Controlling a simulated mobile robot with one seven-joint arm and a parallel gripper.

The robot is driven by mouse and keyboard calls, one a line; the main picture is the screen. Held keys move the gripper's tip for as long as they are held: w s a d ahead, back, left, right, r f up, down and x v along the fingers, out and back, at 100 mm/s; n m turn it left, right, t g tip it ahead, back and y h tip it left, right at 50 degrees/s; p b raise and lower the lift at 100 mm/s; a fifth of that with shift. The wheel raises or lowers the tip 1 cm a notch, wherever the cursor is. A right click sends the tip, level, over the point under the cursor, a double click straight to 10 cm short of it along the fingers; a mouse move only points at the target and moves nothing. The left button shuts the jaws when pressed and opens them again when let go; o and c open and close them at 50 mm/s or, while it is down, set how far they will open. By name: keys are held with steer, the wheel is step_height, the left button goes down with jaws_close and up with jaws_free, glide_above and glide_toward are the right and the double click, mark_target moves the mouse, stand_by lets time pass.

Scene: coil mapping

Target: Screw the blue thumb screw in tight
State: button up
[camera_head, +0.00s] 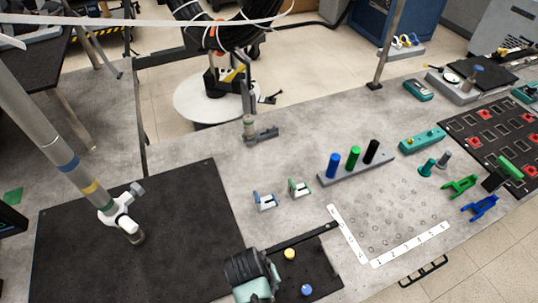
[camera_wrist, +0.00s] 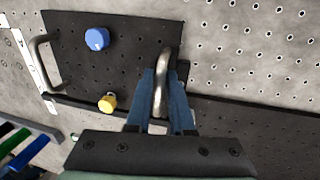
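The blue thumb screw (camera_head: 307,289) stands on a small black plate (camera_head: 318,268) at the table's front edge. In the wrist view the blue thumb screw (camera_wrist: 97,38) is at the upper left, apart from my gripper. I cannot tell how deep it sits. My gripper (camera_head: 262,283) is at the plate's left side in the head view, its fingertips hidden. In the wrist view the blue fingers of my gripper (camera_wrist: 162,88) close around a bent metal handle (camera_wrist: 164,60) on the plate's edge.
A yellow thumb screw (camera_head: 289,253) is on the same plate, near a black bar (camera_head: 300,238). A second metal handle (camera_wrist: 42,65) is at the plate's opposite edge. A perforated area with white numbered strips (camera_head: 410,245) lies to the right. A large black mat (camera_head: 150,240) lies left.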

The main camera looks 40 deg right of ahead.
steer(key=shift+f, duration=0.15)
jaws_close()
steer(key=shift+w+a+r+p, duration=0.15)
steer(key=shift+w+p, duration=0.1)
steer(key=shift+w, duration=0.2)
steer(key=shift+w+r+p, duration=0.1)
steer(key=shift+w+p, duration=0.1)
steer(key=shift+w, duration=0.25)
stand_by(1.9)
steer(key=shift+o, duration=2.2)
jaws_free()
steer(key=shift+a+f, duration=0.1)
steer(key=shift+f, duration=0.05)
steer(key=shift+s, duration=0.2)
steer(key=shift+s+f, duration=0.15)
steer(key=shift+s, duration=0.05)
step_height(320, 180, up, 13)
steer(key=w+a, duration=0.1)
steer(key=a, duration=0.1)
